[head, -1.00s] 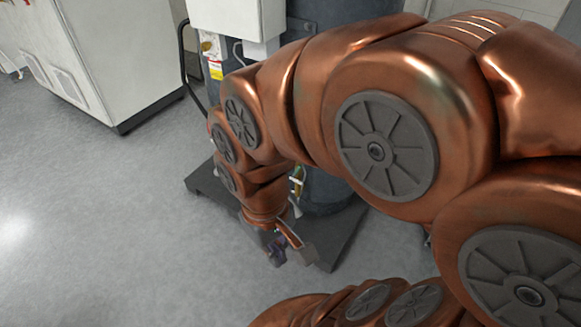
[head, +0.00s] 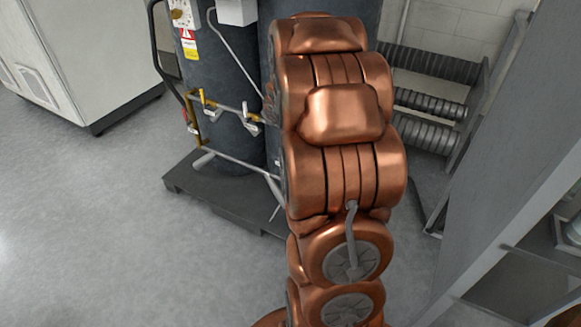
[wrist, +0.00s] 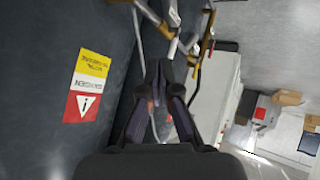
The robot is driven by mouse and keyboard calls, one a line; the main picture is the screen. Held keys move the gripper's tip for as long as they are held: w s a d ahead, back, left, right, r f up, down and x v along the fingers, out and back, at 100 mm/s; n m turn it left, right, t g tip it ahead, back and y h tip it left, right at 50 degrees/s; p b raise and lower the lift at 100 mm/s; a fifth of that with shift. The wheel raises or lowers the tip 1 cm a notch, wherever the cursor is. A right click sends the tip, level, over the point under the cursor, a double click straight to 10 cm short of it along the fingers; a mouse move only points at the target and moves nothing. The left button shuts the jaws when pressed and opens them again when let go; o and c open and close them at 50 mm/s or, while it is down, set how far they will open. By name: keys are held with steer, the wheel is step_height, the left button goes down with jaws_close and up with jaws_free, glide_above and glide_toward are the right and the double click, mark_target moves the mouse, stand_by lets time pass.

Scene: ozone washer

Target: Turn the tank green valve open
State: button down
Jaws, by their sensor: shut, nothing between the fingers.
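The dark tank (head: 225,95) stands on a grey base plate, left of my arm in the head view. Brass and grey pipes (head: 232,108) with pale lever handles (head: 252,128) run along its front. No clearly green valve can be made out. In the wrist view, my gripper (wrist: 166,70) is shut and empty, its fingertips together. Brass fittings (wrist: 195,48) and pale levers (wrist: 173,48) lie just beyond the tips; I cannot tell whether any touches. The tank wall (wrist: 50,50) fills the left side. My arm hides the gripper in the head view.
A large white cabinet (head: 75,60) stands at the left. A rack of grey ribbed rolls (head: 430,103) and a tall grey panel (head: 510,200) are at the right. The floor (head: 110,230) at the left front is clear. A warning label (wrist: 87,85) is on the tank.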

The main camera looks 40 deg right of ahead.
steer(key=w+d+f+n+t+y+b, duration=0.1)
steer(key=d+f+t+b, duration=0.2)
steer(key=d+f+b, duration=0.4)
steer(key=w+d+f+t+y+b, duration=0.1)
steer(key=d+f+t+b, duration=0.2)
steer(key=f, duration=0.6)
steer(key=s+f+t+y+b, duration=0.4)
steer(key=s+f+t+b, duration=0.35)
steer(key=s+f, duration=0.55)
steer(key=b+x, duration=0.5)
steer(key=x, duration=0.8)
steer(key=shift+w+d, duration=0.25)
steer(key=shift+w, duration=0.05)
